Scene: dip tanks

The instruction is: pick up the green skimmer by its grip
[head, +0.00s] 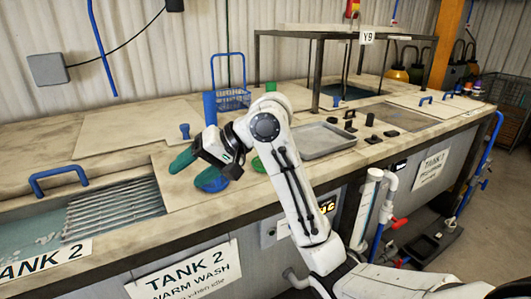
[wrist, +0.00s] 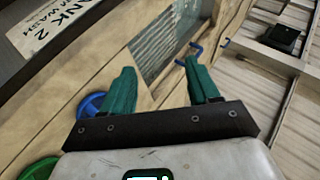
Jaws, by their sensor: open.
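A round green piece (head: 258,164), which looks like part of the green skimmer, lies on the bench beside my arm, partly hidden by it. In the wrist view the green round piece (wrist: 38,169) is cut off at the lower left, outside my fingers. Its grip cannot be made out. My gripper (head: 190,169) has teal fingers and is open, above the bench to the left of the green piece. In the wrist view my gripper (wrist: 157,75) has nothing between its fingers. A similar blue round piece (head: 213,184) lies just below my gripper.
A blue wire basket (head: 232,99) stands at the back, with an upright blue piece (head: 210,108) beside it. A grey tray (head: 325,141) lies right of my arm. An open tank with a ribbed grate (head: 112,208) is at left. Lids with blue handles cover other parts.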

